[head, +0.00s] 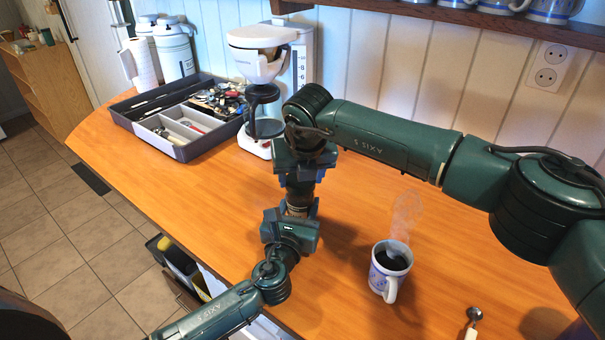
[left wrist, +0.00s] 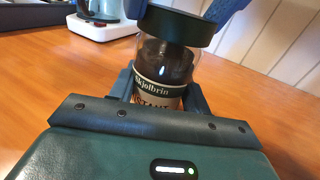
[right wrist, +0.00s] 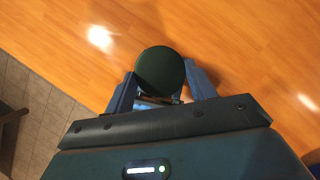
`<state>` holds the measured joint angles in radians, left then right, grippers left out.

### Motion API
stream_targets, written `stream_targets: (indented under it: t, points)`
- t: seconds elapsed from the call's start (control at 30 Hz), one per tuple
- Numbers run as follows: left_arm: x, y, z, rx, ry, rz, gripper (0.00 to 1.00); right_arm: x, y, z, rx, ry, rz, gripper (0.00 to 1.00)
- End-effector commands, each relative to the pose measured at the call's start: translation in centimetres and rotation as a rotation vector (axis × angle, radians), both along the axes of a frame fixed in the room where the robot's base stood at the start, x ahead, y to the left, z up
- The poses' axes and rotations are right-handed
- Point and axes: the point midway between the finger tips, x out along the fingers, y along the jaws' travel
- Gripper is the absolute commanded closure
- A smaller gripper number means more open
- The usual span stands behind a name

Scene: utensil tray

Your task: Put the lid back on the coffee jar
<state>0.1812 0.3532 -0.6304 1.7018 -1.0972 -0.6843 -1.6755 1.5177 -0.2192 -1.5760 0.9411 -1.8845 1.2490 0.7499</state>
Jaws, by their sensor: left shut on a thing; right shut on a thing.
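The coffee jar (left wrist: 163,75) is a clear glass jar with dark contents and a "Skjolbrin" label. It stands between the fingers of my left gripper (left wrist: 160,92), which is shut on it. The dark green lid (left wrist: 180,27) is at the top of the jar, roughly level with it; I cannot tell whether it is seated or turned tight. My right gripper (right wrist: 160,88) is shut on the lid, which shows from above as a round disc (right wrist: 160,70). In the head view my right gripper (head: 300,180) points down just above my left gripper (head: 297,212), and they mostly hide jar and lid.
A steaming coffee mug (head: 382,283) stands to the right of the grippers, with a spoon (head: 472,322) near the front edge. A white coffee maker (head: 300,62) and a grey utensil tray (head: 192,151) are at the back. The table's left-front area is clear.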

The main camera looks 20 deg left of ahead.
Motion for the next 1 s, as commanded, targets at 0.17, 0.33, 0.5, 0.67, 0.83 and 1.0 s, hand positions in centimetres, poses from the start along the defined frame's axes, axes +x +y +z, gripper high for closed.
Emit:
stream_targets:
  t: [0.17,0.33,0.5,0.67,0.83,1.0]
  points:
    - [0.0,0.0,-0.02,0.002,0.0,0.0,1.0,-0.17,0.51,0.0,-0.002,-0.003,-0.314,0.65]
    - [-0.01,0.0,-0.02,0.002,0.0,0.0,1.0,-0.15,0.49,0.01,0.0,-0.004,-0.47,0.65]
    - [0.0,0.0,-0.02,0.002,0.0,0.0,1.0,-0.14,0.46,0.02,0.002,-0.005,-0.481,0.65]
    - [0.0,0.0,-0.03,0.001,0.001,0.0,1.0,-0.15,0.47,0.02,0.002,-0.005,-0.479,0.41]
    - [0.0,0.0,-0.03,0.001,0.001,0.0,1.0,-0.13,0.46,0.02,0.003,-0.004,-0.479,0.27]
    - [0.0,0.0,-0.03,0.001,0.001,0.0,1.0,-0.11,0.45,0.01,0.003,-0.003,-0.479,0.23]
